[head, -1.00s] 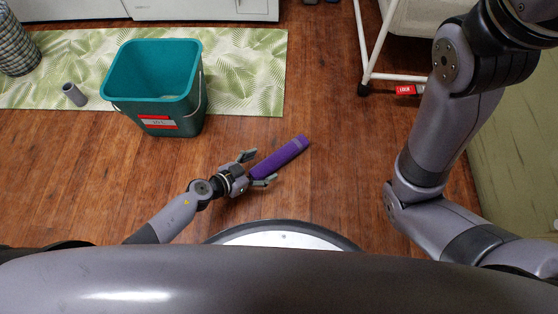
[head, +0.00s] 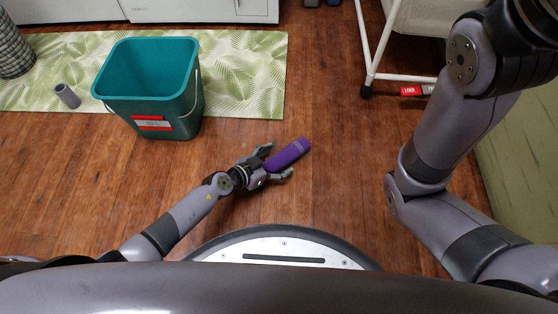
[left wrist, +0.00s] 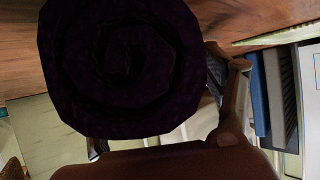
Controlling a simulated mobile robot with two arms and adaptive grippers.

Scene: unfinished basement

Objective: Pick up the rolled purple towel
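The rolled purple towel (head: 290,153) lies on the wooden floor in the head view, slanting up to the right. My left gripper (head: 277,163) is at its near left end, with its fingers spread open, one on each side of the roll. In the left wrist view the towel's dark spiral end (left wrist: 122,65) fills the upper middle, very close to the camera. One finger (left wrist: 232,95) shows to its right; the other is mostly hidden behind the roll. I cannot tell whether either finger touches the towel. My right gripper is outside the head view.
A teal bucket (head: 151,115) stands at the upper left, partly on a leaf-patterned mat (head: 245,75). A white-framed cart (head: 385,77) stands at the upper right. The floor around the towel is clear.

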